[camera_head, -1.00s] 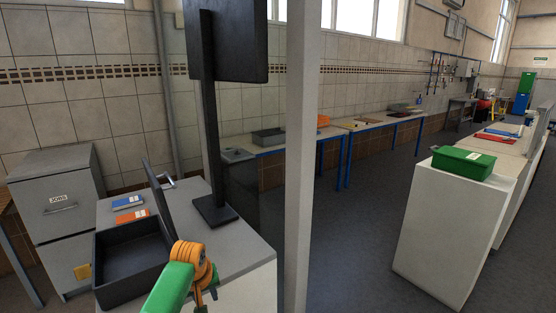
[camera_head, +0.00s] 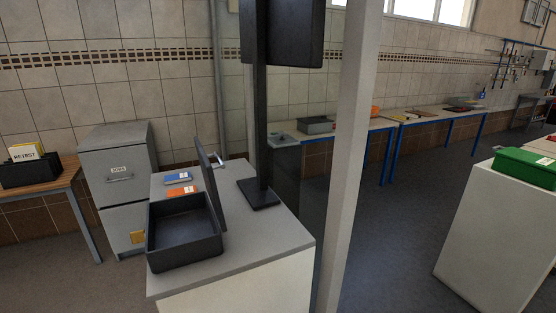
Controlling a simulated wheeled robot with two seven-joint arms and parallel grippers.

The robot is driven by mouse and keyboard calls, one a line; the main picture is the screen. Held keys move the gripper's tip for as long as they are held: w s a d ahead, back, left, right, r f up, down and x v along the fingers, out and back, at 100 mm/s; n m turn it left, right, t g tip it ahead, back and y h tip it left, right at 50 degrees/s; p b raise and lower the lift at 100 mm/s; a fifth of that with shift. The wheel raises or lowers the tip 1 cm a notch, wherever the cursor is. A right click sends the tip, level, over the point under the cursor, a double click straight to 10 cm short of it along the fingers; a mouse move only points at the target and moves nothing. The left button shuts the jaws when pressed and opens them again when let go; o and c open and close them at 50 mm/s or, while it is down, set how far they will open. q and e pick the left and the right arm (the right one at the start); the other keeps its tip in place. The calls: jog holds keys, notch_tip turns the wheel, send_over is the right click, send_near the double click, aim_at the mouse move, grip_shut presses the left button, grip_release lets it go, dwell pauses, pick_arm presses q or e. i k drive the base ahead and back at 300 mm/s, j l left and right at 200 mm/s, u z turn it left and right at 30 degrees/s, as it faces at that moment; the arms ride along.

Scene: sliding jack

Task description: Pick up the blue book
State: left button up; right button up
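The blue book (camera_head: 178,179) lies flat on the grey-topped cabinet (camera_head: 262,241), near its back left edge. It has a white label on its cover. An orange book (camera_head: 182,191) lies just in front of it. Neither of my grippers is in view, so I cannot see whether they are open or shut.
An open black case (camera_head: 186,238) with a raised lid stands in front of the books. A monitor on a black stand (camera_head: 261,190) is to their right. A grey filing cabinet (camera_head: 119,165) stands behind left. A pale post (camera_head: 347,170) rises at the right.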

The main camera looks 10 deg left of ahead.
aim_at(170, 179)
jog(key=i+l+u, duration=0.2)
jog(key=l+u, duration=0.2)
jog(key=i+l+u, duration=0.15)
jog(key=l+u, duration=0.3)
jog(key=i+l+u, duration=0.1)
jog(key=l+u, duration=0.7)
jog(key=k+l, duration=0.1)
